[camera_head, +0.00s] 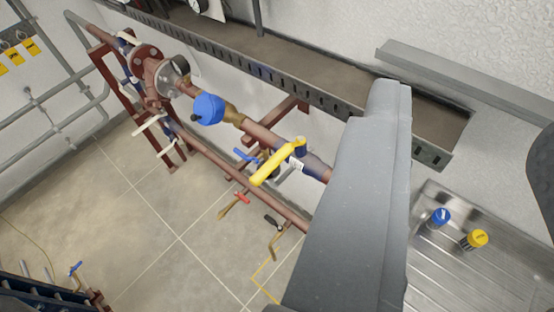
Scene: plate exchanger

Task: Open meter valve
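A yellow lever handle (278,163) sits on a reddish-brown pipe (262,134) in the middle of the view. It points down-left, crosswise to the pipe as seen here. A round blue meter (208,108) with a brass fitting is on the same pipe, up and left of the lever. A large grey part of my own arm or gripper (388,100) fills the middle right, to the right of the lever and apart from it in the picture. It hides the pipe's continuation. I cannot make out separate fingertips or anything held.
Smaller blue, red and black valve levers (235,203) hang by the lower pipe. A slotted metal channel (265,75) runs above the pipes. A steel drainboard (470,275) with blue and yellow caps is at lower right. The tiled floor (120,210) is open at left.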

